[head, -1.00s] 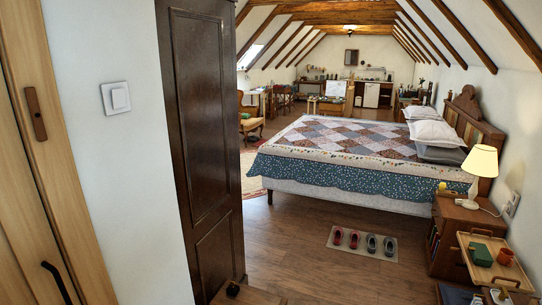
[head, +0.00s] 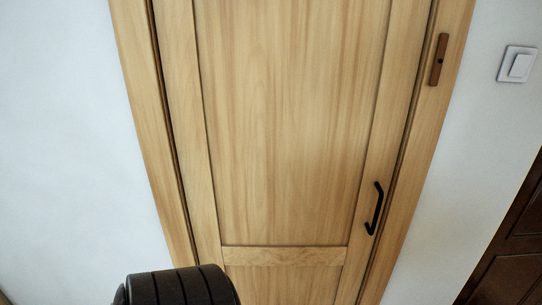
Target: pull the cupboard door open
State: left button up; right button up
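The cupboard door (head: 290,120) is light wood and stands in a light wood frame in the head view, filling the middle of the picture. It looks shut. Its black bar handle (head: 375,208) is upright on the right side of the door. A black ribbed part of my own body shows at the bottom edge, left of the handle and apart from it. Neither of my grippers is in view.
White wall (head: 70,150) lies on both sides of the frame. A small brown wooden piece (head: 438,60) is on the frame at upper right. A light switch (head: 517,65) is on the wall. A dark panelled wooden piece (head: 510,250) stands at lower right.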

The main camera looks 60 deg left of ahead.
aim_at(289, 117)
jog(key=u, duration=1.95)
